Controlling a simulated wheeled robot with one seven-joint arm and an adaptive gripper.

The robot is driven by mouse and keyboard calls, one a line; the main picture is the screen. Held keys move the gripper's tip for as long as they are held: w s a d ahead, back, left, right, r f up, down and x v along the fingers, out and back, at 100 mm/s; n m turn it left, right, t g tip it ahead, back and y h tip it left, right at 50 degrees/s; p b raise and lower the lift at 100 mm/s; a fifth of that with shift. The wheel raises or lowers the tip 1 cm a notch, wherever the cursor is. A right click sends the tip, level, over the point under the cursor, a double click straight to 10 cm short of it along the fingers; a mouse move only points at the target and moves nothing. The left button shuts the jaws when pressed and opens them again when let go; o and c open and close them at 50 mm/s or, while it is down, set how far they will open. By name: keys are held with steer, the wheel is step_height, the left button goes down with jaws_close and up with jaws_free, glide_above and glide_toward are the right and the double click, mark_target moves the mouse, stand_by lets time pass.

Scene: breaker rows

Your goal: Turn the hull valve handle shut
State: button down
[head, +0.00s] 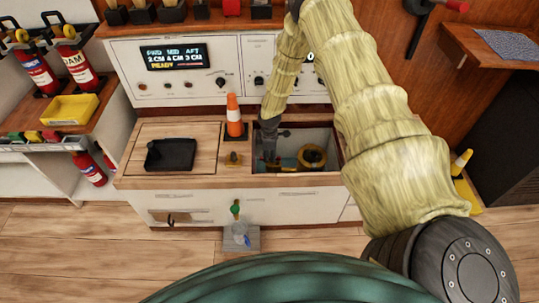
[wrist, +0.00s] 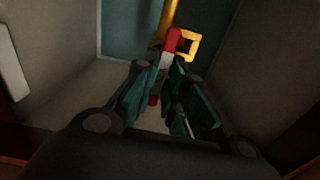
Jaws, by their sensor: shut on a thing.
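The valve handle (wrist: 172,43) shows in the wrist view as a bar with a red end and a pale part, running down between my fingers. My gripper (wrist: 165,74) is shut on it, with teal pads on both sides. A yellow square loop (wrist: 186,46) and a yellow upright pipe (wrist: 171,14) are just beyond. In the head view my gripper (head: 269,153) reaches down into the open well (head: 327,140) in the counter. The handle cannot be made out there. A yellow round fitting (head: 312,155) lies to the right of the gripper.
The well's walls stand close around my gripper. A panel with knobs and a display (head: 174,57) rises behind.

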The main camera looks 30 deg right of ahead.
steer(key=shift+n, duration=0.4)
steer(key=c, duration=1.5)
jaws_free()
steer(key=shift+r, duration=6)
